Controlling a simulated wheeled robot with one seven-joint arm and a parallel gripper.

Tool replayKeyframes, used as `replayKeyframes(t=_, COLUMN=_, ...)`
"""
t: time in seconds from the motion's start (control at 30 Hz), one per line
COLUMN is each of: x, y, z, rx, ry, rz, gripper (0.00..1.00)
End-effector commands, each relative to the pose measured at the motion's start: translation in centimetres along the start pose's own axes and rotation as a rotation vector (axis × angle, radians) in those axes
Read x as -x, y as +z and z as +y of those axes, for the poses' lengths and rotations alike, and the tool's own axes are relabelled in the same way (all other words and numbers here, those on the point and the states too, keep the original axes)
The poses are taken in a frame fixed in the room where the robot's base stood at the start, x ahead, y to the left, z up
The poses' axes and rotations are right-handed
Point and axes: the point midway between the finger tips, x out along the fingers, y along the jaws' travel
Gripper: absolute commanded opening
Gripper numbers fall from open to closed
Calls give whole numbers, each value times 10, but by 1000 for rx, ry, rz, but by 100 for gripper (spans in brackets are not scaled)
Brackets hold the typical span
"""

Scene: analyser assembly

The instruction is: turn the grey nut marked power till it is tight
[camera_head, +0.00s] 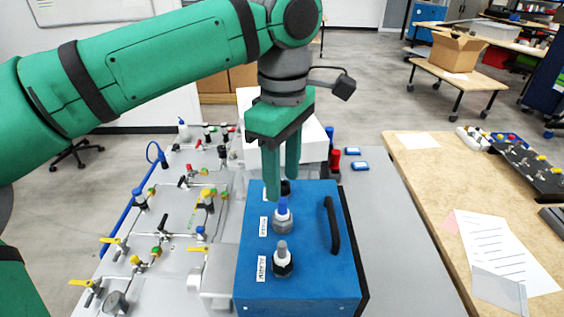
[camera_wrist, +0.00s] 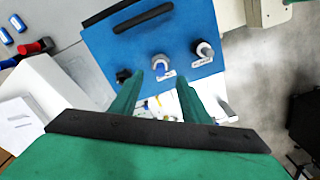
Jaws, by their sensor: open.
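The grey nut (camera_head: 283,226) sits around a blue-topped plug on the top face of the blue box (camera_head: 310,285), the middle of three connectors. A small white label (camera_head: 263,226) lies beside it; its print is too small to read surely. The grey nut also shows in the wrist view (camera_wrist: 159,64), beyond my fingertips. My gripper (camera_head: 282,188) is open and empty, fingers pointing down, over the far part of the box. In the wrist view my gripper (camera_wrist: 160,82) has its two fingers apart, roughly in line with the nut, not around it.
A black handle (camera_head: 331,225) rises at the right. A valve and tube panel (camera_head: 175,215) lies left.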

Motion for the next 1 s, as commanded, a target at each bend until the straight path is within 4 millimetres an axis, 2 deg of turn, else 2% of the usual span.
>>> replayKeyframes(t=0.7, x=-74, y=-2, z=-2, rx=5, ry=-2, rz=-2, gripper=42)
replayKeyframes(t=1.0, x=-94, y=-2, z=-2, rx=4, ry=-1, rz=-1, gripper=42)
